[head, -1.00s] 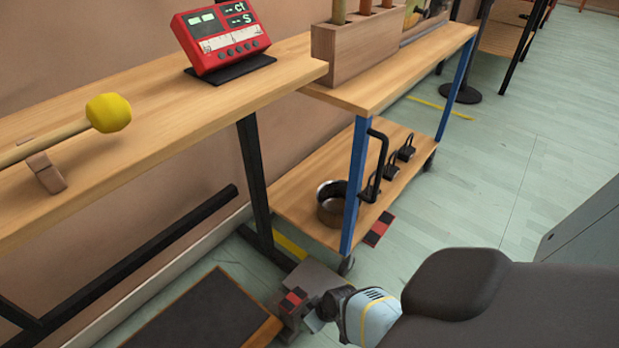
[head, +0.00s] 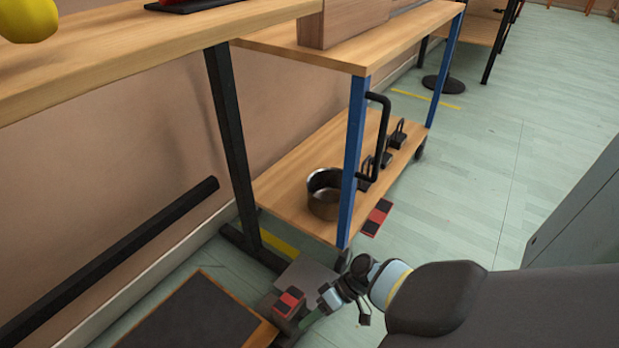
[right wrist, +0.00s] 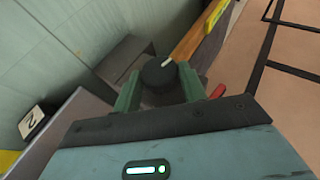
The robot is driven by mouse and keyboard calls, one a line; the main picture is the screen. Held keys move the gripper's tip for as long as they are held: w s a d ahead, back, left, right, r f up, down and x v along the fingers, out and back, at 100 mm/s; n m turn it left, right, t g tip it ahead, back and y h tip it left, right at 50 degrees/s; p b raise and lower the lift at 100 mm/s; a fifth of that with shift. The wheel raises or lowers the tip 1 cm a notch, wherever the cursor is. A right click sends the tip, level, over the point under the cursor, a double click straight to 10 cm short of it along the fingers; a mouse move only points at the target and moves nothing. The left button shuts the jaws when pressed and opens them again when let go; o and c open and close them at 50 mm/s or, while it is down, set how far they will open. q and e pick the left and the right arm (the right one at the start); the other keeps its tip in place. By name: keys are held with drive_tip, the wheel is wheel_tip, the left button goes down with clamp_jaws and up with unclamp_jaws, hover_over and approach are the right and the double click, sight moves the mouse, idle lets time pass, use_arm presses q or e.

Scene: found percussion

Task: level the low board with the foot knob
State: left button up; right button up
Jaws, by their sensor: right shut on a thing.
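The low board (head: 192,318) has a dark top and a wooden rim and lies near the floor at the lower left of the head view. Its wooden edge (right wrist: 203,36) also shows in the right wrist view. The foot knob (right wrist: 157,74) is black and round with a white pointer line. My right gripper (right wrist: 160,84) has its green fingers on either side of the knob, shut on it. In the head view my right gripper (head: 317,311) is low beside the board's right corner, and the knob cannot be made out there. My left gripper is not in view.
A red-and-black block (head: 290,302) is close beside my right gripper. A trolley with blue posts (head: 352,165) stands behind, with a metal pot (head: 324,192) on its lower shelf. A workbench (head: 150,52) overhangs the left. Open floor (head: 470,190) lies to the right.

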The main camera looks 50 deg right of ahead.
drive_tip(key=shift+f+y+b, duration=0.15)
drive_tip(key=shift+y+b, duration=0.3)
drive_tip(key=shift+y, duration=0.25)
drive_tip(key=shift+s, duration=0.1)
drive_tip(key=o, duration=1)
drive_tip(key=shift+c, duration=0.2)
drive_tip(key=p+v, duration=0.2)
drive_tip(key=v, duration=0.6)
drive_tip(key=shift+p, duration=0.3)
